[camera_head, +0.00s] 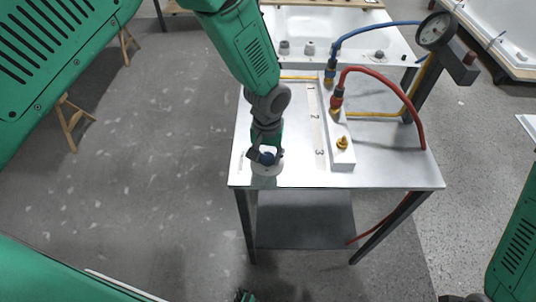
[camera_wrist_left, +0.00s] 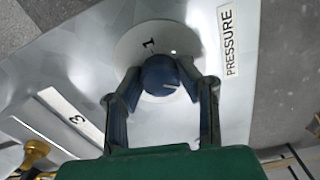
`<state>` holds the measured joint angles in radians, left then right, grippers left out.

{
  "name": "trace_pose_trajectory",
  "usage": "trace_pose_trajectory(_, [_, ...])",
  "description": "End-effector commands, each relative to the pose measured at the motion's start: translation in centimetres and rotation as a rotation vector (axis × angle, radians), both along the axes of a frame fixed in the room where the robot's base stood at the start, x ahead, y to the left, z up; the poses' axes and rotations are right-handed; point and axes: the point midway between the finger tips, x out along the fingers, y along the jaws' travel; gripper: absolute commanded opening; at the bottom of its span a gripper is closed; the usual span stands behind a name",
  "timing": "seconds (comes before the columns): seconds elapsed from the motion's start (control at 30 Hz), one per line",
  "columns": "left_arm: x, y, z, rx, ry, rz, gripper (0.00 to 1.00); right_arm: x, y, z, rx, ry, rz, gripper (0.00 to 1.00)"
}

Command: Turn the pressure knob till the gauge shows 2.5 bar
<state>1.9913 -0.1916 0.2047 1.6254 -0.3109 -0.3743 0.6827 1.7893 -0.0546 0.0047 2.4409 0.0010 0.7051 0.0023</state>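The blue pressure knob (camera_wrist_left: 160,74) sits on a round white base beside a "PRESSURE" label (camera_wrist_left: 228,42) in the left wrist view. In the head view the knob (camera_head: 267,158) is at the table's front left corner. My left gripper (camera_head: 265,152) reaches down over it. In the wrist view the fingers of my left gripper (camera_wrist_left: 160,80) lie on both sides of the knob and appear to touch it. A pale line marks the knob's top. The round gauge (camera_head: 436,31) is at the upper right; its reading is too small to tell. My right gripper is not visible.
The white table (camera_head: 390,172) carries a white manifold block (camera_head: 341,150) with a brass fitting (camera_head: 342,143). A red hose (camera_head: 388,82) and a blue hose (camera_head: 372,28) rise from the block. A bathtub shell (camera_head: 330,28) stands behind. Floor left of the table is open.

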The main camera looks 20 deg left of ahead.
Motion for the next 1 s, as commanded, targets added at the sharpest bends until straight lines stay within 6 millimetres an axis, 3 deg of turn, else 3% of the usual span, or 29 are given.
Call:
trace_pose_trajectory(0.7, [0.07,-0.15,0.03,-0.003,-0.001,-0.159,0.02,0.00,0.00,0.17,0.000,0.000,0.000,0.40])
trace_pose_trajectory(0.73, [0.08,-0.15,0.04,-0.003,-0.001,-0.158,0.34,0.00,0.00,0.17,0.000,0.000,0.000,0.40])
trace_pose_trajectory(0.8, [0.08,-0.15,0.04,-0.003,-0.001,-0.158,0.51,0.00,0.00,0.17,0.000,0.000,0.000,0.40])
trace_pose_trajectory(1.0, [0.05,-0.11,0.04,-0.002,-0.001,-0.158,0.51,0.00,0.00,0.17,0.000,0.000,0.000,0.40])
